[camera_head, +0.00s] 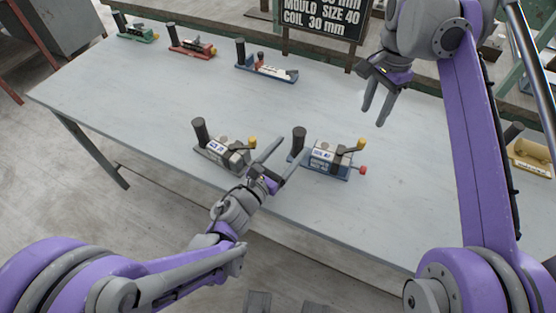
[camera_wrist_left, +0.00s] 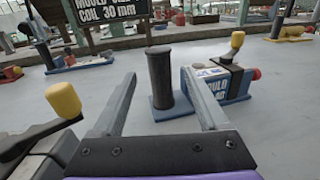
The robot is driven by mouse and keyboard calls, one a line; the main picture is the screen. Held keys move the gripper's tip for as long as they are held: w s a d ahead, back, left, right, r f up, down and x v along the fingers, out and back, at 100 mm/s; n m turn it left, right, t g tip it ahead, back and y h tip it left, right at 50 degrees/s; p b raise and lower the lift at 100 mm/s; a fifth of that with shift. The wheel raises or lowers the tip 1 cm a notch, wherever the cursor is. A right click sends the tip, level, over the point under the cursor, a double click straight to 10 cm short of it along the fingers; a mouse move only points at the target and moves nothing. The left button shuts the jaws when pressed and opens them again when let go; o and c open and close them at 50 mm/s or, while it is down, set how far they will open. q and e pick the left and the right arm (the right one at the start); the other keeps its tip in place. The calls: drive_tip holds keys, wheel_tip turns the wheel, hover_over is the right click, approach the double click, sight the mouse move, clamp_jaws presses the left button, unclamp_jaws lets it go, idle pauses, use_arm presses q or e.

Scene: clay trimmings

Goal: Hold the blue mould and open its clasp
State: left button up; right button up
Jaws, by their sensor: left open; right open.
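The blue mould (camera_head: 322,160) stands near the table's front edge, with a black upright post (camera_head: 298,143) at its left end. Its clasp lever, with a yellow knob (camera_head: 361,144), lies over the top, and a red knob (camera_head: 362,170) sticks out at the right. In the left wrist view the mould (camera_wrist_left: 232,84) is beyond my fingers, its post (camera_wrist_left: 160,75) seen between them. My left gripper (camera_head: 291,147) is open and empty, low beside the post; contact cannot be told. My right gripper (camera_head: 376,117) is open and empty, above the table behind the mould.
A similar grey mould (camera_head: 225,152) with a yellow knob stands just left of my left gripper. Green (camera_head: 138,34), red (camera_head: 192,48) and blue-based (camera_head: 266,68) devices line the back edge, near a black sign (camera_head: 325,17). The table's middle is clear.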

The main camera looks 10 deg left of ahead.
sight(296, 142)
use_arm(q)
drive_tip(key=shift+x, duration=2.65)
clamp_jaws()
